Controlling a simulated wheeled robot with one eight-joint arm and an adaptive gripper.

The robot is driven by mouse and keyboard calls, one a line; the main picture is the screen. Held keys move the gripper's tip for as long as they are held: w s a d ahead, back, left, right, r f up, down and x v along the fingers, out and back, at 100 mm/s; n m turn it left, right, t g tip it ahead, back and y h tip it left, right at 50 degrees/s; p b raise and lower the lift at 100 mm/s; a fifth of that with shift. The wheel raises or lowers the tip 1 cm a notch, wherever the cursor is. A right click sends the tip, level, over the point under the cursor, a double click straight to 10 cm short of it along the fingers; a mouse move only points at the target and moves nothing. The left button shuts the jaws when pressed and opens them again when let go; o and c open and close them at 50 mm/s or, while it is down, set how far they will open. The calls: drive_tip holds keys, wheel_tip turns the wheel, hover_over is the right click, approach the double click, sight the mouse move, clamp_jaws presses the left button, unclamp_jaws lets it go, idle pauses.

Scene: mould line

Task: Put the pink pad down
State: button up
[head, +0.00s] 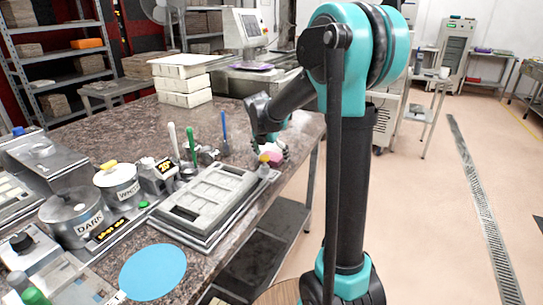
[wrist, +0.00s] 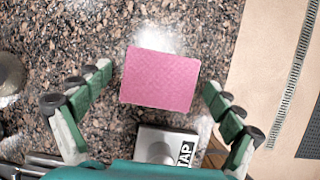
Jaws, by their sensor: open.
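The pink pad (wrist: 160,80) lies flat on the speckled stone counter, as the wrist view shows from above. My gripper (wrist: 152,95) is open, with its fingers spread to the left and right of the pad and clear of its edges. In the head view my gripper (head: 272,150) is low over the counter's right edge, and a bit of the pad (head: 272,158) shows beside it, mostly hidden by the fingers.
A grey block labelled TAP (wrist: 165,146) stands close to the pad. In the head view a grey mould tray (head: 212,200), a WHITE pot (head: 117,185) and a DARK pot (head: 75,215) stand on the counter (head: 120,135). White blocks (head: 182,80) are stacked behind.

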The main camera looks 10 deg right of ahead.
drive_tip(key=v, duration=1.2)
drive_tip(key=s+d+f+m, duration=0.1)
drive_tip(key=s+m, duration=0.1)
drive_tip(key=s+d+f+m, duration=0.1)
drive_tip(key=f+m, duration=0.1)
drive_tip(key=s+d+f+m, duration=0.1)
drive_tip(key=s+f+m, duration=0.1)
drive_tip(key=m, duration=0.1)
drive_tip(key=shift+s+d+f+y, duration=0.1)
drive_tip(key=shift+s+d+y, duration=0.05)
drive_tip(key=shift+s+y, duration=0.25)
drive_tip(key=s+d+f+m+y, duration=0.1)
drive_tip(key=s+d+f+m, duration=0.1)
drive_tip(key=s+f+m, duration=0.6)
drive_tip(key=s+d+f+m+y, duration=0.1)
drive_tip(key=s+d+f+m, duration=0.1)
drive_tip(key=s+f+m, duration=0.6)
drive_tip(key=s+m, duration=0.4)
drive_tip(key=m, duration=0.1)
drive_tip(key=shift+s+m, duration=0.15)
drive_tip(key=shift+m, duration=0.25)
drive_tip(key=shift+o, duration=0.5)
